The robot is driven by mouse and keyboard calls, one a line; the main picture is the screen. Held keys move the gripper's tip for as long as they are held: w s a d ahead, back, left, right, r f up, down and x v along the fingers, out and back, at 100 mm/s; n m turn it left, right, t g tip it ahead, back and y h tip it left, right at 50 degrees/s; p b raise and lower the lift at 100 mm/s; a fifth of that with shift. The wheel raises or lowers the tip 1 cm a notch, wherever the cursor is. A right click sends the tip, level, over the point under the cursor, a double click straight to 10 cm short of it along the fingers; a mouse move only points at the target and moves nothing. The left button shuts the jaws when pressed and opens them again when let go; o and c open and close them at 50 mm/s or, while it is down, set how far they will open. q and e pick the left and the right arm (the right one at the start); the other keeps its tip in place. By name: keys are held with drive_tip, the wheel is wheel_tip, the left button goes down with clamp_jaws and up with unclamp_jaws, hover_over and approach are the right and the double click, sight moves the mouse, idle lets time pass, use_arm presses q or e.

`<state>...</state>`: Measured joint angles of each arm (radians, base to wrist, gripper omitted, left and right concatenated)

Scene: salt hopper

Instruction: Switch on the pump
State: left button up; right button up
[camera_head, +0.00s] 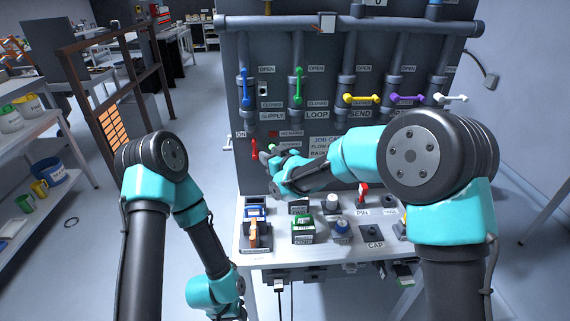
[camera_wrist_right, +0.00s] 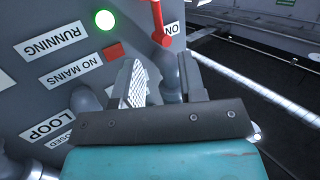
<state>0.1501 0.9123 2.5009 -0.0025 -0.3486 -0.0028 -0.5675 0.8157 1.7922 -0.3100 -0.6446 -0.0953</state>
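The red lever (camera_head: 254,149) sits on the grey panel (camera_head: 335,110), at the left, upright below and beside a small ON label. It also shows in the right wrist view (camera_wrist_right: 159,22), with its thick end next to the ON label. A round lamp (camera_wrist_right: 105,19) at the RUNNING label is lit green. A red square (camera_wrist_right: 113,53) is by the NO MAINS label. My right gripper (camera_head: 266,158) is close to the lever; in the wrist view its two fingers (camera_wrist_right: 165,82) are apart with no object held, and the lever lies beyond their tips. My left gripper is out of view.
Blue (camera_head: 245,86) and green (camera_head: 298,85) valve handles are vertical; yellow (camera_head: 361,98), purple (camera_head: 407,98) and white (camera_head: 450,98) ones are horizontal. A bench (camera_head: 240,225) below the panel holds several small items. A white handle (camera_head: 228,143) projects at the panel's left edge.

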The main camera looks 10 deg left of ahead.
drive_tip(key=v, duration=0.7)
drive_tip(key=shift+s+d, duration=0.25)
drive_tip(key=shift+d, duration=0.05)
